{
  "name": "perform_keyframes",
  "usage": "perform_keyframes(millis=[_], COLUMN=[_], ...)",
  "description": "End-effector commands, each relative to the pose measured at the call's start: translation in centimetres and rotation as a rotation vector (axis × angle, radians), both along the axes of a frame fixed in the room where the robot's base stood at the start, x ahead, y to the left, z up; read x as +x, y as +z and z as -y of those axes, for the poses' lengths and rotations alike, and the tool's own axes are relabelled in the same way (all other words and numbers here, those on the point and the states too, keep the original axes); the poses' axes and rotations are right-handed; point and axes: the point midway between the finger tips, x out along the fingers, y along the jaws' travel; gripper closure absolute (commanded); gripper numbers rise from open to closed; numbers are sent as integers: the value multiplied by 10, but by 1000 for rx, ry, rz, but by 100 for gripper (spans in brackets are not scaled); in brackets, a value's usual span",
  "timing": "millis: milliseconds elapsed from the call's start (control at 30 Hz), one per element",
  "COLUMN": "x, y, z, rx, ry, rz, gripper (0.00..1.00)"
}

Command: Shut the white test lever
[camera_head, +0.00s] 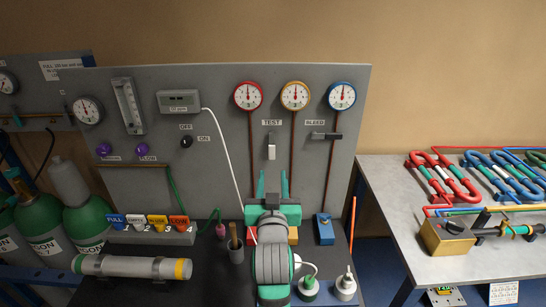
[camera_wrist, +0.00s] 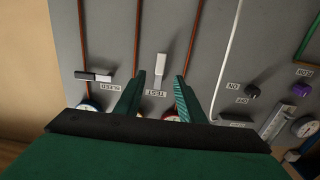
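The white test lever (camera_head: 271,153) is on the grey upright panel, under the TEST label and below the red-rimmed gauge. Its white handle hangs vertically, pointing down. In the wrist view, which is upside down, the white lever (camera_wrist: 160,66) shows between and just beyond my two green fingers. My gripper (camera_head: 272,178) is open and empty, its fingers pointing at the panel just below the lever in the head view. I see no contact with the lever. The TEST label (camera_wrist: 156,94) shows between the fingers in the wrist view.
A dark BLEED lever (camera_head: 325,136) lies horizontal to the right; it also shows in the wrist view (camera_wrist: 93,76). A black knob (camera_head: 187,142) and white hose are to the left. A blue block (camera_head: 324,229) and bottles (camera_head: 345,284) stand on the bench near my arm.

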Motion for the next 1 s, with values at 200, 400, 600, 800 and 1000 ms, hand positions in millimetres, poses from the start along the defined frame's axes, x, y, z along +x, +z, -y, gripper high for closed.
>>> perform_keyframes(millis=[200,400,600,800,1000], x=[24,60,90,104,107], y=[1,0,0,0,0], z=[-2,-2,-1,-1,1], rx=[-1,-2,-1,-1,0], ry=[3,2,1,1,-1], rz=[-1,-1,-1,0,-1], gripper=[64,64,64,64,64])
